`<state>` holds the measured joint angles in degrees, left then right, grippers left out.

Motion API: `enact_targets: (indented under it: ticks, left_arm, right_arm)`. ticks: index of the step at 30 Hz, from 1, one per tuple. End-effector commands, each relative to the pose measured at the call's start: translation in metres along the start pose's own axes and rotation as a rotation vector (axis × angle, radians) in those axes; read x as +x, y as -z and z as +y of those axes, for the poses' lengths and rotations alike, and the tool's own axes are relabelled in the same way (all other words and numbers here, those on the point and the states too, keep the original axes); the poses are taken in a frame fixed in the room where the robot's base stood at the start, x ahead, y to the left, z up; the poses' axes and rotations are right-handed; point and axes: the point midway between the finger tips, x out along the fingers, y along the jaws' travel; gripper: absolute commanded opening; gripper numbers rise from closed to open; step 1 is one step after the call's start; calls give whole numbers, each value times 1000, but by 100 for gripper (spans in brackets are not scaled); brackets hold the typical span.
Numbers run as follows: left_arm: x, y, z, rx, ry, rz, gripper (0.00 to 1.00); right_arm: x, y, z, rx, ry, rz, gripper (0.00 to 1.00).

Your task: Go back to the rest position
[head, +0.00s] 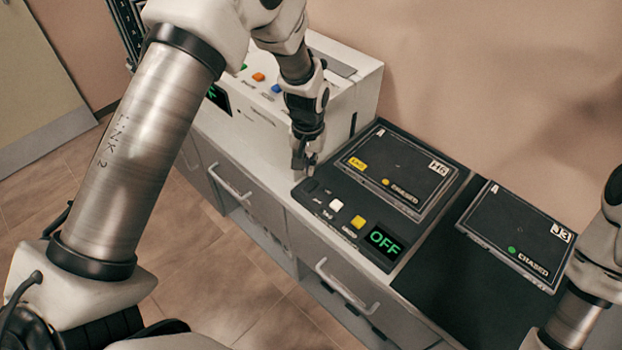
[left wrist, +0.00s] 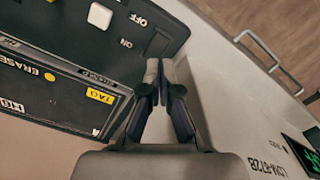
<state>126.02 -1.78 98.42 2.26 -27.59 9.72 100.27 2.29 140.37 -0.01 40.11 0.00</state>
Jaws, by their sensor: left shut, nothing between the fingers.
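My left gripper (head: 304,166) is shut and empty. The console's display (head: 384,241) reads OFF in green. Part of my right arm shows at the right edge of the head view; its gripper is out of view.
A black plate marked H6 (head: 396,180) lies on the console, and a plate marked J3 (head: 518,234) lies right of it. A white machine (head: 345,95) with coloured buttons stands left of the console. Drawers with handles (head: 345,288) run below. The floor in front is clear.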

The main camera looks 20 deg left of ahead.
Motion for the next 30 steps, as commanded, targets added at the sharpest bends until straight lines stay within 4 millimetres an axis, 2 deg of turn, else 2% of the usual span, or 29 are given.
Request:
enact_targets:
  ticks: [2, 16, 18, 20, 23, 26, 27, 29, 30]
  left_arm:
    - [-9, 0, 0, 0, 0, 0, 0]
    - [-7, 0, 0, 0, 0, 0, 0]
    - [-3, -2, 0, 0, 2, -9, 0]
    - [10, -10, -2, -1, 5, -35, 0]
    - [49, -44, -11, -10, 19, -136, 0]
    - [95, -114, -28, -18, 42, -281, 0]
    - [113, -147, -35, -18, 49, -324, 0]
    - [137, -197, -47, -11, 53, -366, 0]
    - [149, -231, -55, -2, 54, -382, 0]
  right_arm:
    - [-9, 0, 0, 0, 0, 0, 0]
    - [-7, 0, 0, 0, 0, 0, 0]
    - [-7, 0, 0, 0, 0, 0, 0]
    - [-6, 0, 0, 0, 0, 0, 0]
    - [-6, 0, 0, 0, 0, 0, 0]
    - [-6, 0, 0, 0, 0, 0, 0]
    - [-7, 0, 0, 0, 0, 0, 0]
    - [-7, 0, 0, 0, 0, 0, 0]
    - [-7, 0, 0, 0, 0, 0, 0]
